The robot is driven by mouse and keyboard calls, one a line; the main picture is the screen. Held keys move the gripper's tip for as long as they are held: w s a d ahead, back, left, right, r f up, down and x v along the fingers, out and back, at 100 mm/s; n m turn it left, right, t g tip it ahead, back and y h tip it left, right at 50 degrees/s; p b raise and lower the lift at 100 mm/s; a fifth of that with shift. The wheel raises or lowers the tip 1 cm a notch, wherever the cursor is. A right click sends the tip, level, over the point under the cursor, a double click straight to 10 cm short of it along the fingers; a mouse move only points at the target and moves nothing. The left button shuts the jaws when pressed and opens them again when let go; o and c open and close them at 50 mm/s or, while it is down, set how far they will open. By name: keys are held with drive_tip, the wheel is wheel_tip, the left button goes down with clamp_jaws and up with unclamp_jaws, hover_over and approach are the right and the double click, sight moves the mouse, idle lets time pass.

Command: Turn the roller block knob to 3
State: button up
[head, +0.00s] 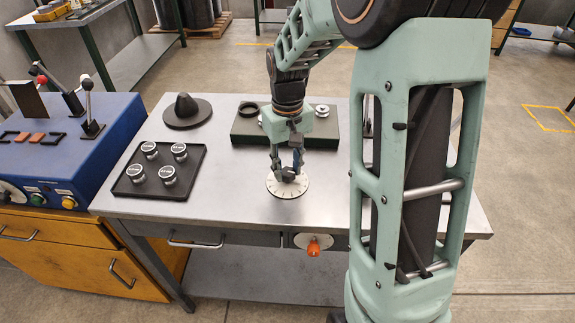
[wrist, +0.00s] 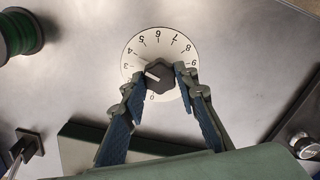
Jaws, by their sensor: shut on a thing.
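A white round dial (wrist: 133,62) with black numbers lies flat on the metal bench and also shows in the head view (head: 287,190). A dark knob (wrist: 160,83) stands at its middle, with a white pointer line. In the wrist view the line points left and slightly up, roughly toward the 3; its exact mark is hard to tell. My gripper (wrist: 160,76) is shut on the knob, with one fingertip on each side. In the head view my gripper (head: 288,174) reaches down over the dial and hides most of the knob.
A black tray (head: 132,186) with several round silver-and-black pieces and a dark cone on a disc (head: 187,111) are to the left. An orange knob (head: 314,247) sits on the bench front. Bare bench lies around the dial.

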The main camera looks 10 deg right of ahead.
sight(287, 171)
drive_tip(key=shift+n+p, duration=0.4)
drive_tip(key=shift+n, duration=1.9)
drive_tip(key=o, duration=1.2)
drive_tip(key=shift+c, duration=0.2)
drive_tip(key=shift+r, duration=0.1)
wheel_tip(287, 171, up, 12)
